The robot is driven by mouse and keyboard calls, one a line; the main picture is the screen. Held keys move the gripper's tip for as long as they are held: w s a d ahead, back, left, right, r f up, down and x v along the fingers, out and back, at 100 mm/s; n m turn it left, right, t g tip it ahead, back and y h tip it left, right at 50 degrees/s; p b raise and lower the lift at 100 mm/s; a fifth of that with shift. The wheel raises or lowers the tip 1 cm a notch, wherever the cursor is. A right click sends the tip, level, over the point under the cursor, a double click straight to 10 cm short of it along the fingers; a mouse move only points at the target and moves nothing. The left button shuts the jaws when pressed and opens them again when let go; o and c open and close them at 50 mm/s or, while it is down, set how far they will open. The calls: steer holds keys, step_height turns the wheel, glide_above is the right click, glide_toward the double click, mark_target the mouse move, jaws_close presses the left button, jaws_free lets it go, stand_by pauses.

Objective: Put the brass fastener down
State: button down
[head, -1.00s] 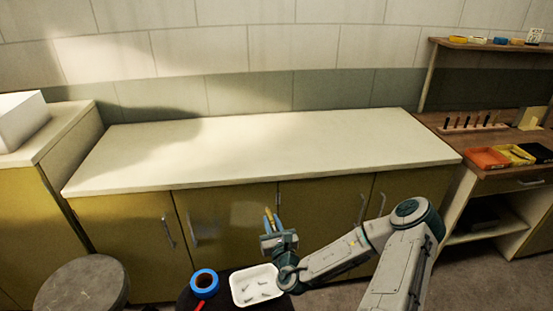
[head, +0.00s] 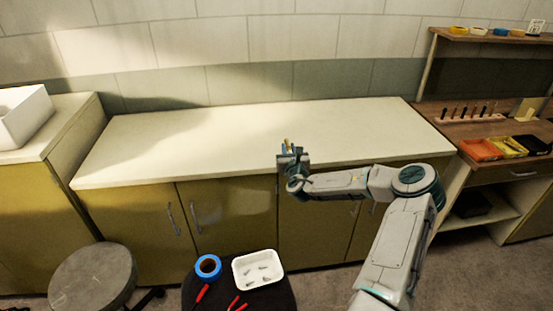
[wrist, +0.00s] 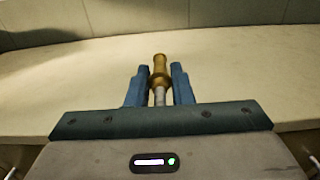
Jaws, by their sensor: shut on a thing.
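My gripper (wrist: 159,88) is shut on the brass fastener (wrist: 159,70), which sits between its two blue fingers in the wrist view. The fastener has a brass-coloured body and a silver shank, and its brass end points away from the wrist. In the head view my gripper (head: 287,151) is over the front part of the cream countertop (head: 220,139), right of its middle. The fastener shows there only as a small yellowish tip. I cannot tell the exact height of the fastener above the counter.
The countertop is bare. Below it, a dark round stool top holds a white tray (head: 258,285) with several small grey pieces, a blue tape roll (head: 208,267) and red-handled tools. A grey stool (head: 93,277) stands left. Orange (head: 480,150) and yellow trays lie on the right bench.

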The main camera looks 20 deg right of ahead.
steer(key=w+a+f, duration=0.1)
steer(key=w, duration=0.1)
steer(key=w+f, duration=0.1)
steer(key=w, duration=0.1)
steer(key=w+a+f+b, duration=0.1)
steer(key=f, duration=0.1)
steer(key=shift+w+a, duration=0.35)
steer(key=shift+w, duration=0.05)
step_height(320, 180, down, 4)
steer(key=b, duration=0.3)
steer(key=shift+b, duration=0.4)
steer(key=shift+r, duration=0.1)
steer(key=c, duration=1.3)
jaws_free()
